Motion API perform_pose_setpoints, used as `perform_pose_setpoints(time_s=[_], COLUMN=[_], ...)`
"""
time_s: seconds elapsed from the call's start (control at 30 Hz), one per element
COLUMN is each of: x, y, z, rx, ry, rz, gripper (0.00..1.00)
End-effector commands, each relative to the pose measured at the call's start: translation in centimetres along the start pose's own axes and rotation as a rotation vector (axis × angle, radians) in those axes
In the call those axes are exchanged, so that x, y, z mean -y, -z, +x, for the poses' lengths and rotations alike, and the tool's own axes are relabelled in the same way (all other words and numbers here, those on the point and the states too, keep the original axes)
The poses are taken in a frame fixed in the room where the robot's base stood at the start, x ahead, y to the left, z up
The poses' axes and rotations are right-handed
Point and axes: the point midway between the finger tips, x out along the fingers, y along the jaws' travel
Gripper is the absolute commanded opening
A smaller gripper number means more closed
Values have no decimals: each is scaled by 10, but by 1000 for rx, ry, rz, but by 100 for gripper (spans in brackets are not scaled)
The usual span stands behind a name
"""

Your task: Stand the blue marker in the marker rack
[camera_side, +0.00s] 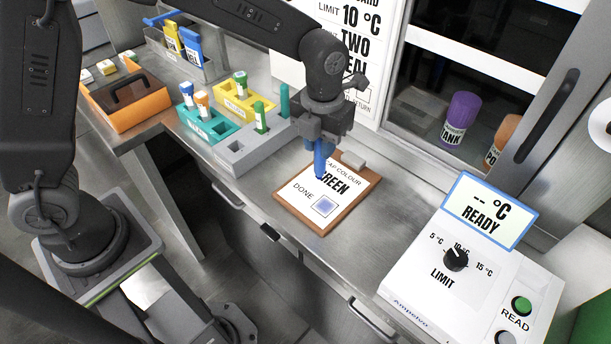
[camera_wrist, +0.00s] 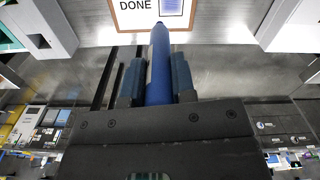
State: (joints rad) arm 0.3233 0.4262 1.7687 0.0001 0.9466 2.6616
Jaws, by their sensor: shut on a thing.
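The blue marker (camera_side: 321,160) is held point down by my gripper (camera_side: 322,142), over the card on a brown clipboard (camera_side: 290,222). In the wrist view the marker (camera_wrist: 160,50) is between the two fingers of my gripper (camera_wrist: 157,78), its tip near the card's box. I cannot tell whether the tip touches the card. A grey rack (camera_side: 236,160) with openings stands left of the clipboard and holds a green-topped marker (camera_side: 260,118). A teal rack (camera_side: 207,132) and a yellow rack (camera_side: 232,104) behind it also hold markers.
The card reads "cap colour green" and "done", with a bluish filled box (camera_side: 324,206). An orange box (camera_side: 130,110) stands far left. A device reading "READY" (camera_side: 478,222) stands at the right. Bare counter (camera_side: 365,220) lies between it and the clipboard.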

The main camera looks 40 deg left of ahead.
Motion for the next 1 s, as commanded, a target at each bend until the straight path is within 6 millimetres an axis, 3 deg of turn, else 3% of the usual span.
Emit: perform_pose_setpoints(time_s=[0.13,0.27,0.5,0.7,0.87,1.0], x=[-7,-37,-141,-209,-234,-238], y=[-2,-11,-20,-10,-2,0], z=[0,0,2,4,7,26], rx=[0,0,0,-1,-2,-5], ry=[0,0,0,1,0,-3], rz=[-38,-219,-871,-1345,-1536,-1578], gripper=[0,0,0,0,0,0])
